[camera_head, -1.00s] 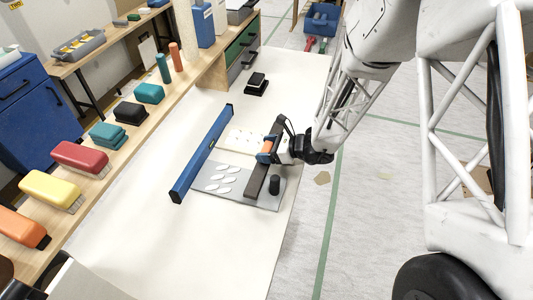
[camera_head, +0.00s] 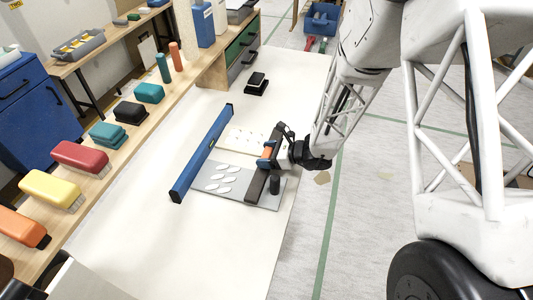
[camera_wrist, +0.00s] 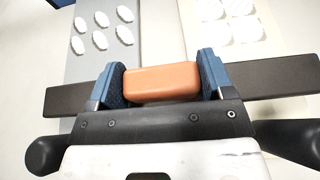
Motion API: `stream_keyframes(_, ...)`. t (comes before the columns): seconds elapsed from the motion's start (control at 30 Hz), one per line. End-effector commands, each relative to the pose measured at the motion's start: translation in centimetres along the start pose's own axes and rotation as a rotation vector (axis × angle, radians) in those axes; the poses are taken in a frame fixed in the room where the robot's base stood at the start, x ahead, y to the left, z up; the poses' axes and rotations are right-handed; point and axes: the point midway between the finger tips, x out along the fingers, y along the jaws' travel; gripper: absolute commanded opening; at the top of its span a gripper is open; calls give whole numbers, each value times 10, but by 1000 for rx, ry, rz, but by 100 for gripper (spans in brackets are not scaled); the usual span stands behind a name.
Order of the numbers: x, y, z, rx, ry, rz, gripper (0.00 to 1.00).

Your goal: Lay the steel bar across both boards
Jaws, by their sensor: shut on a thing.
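The steel bar (camera_head: 255,187) is a long dark bar with an orange grip at its middle. My gripper (camera_head: 267,151) is shut on that orange grip, with one blue finger on each side in the wrist view (camera_wrist: 162,82). The grey board (camera_head: 240,191) carries several white ovals. The cream board (camera_head: 249,134) carries white patches and lies beyond the grey one. In the wrist view, the bar (camera_wrist: 270,78) spans over the grey board (camera_wrist: 88,62) and the cream board (camera_wrist: 180,35). I cannot tell whether it touches them. My gripper hides part of the boards.
A long blue level (camera_head: 203,152) lies along the boards' left side. A black block (camera_head: 256,84) sits farther back. The wooden shelf at left holds several coloured brushes and blocks. The near-left white table is clear.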

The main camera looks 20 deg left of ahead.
Motion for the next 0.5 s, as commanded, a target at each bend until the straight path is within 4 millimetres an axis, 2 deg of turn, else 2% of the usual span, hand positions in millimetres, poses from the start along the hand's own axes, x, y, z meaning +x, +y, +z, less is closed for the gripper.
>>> stream_keyframes(0.4,2,0,-4,-1,-1,-1,26)
stream_keyframes(0.43,2,0,-5,0,0,0,79)
stream_keyframes(0.5,2,0,-5,0,0,0,90)
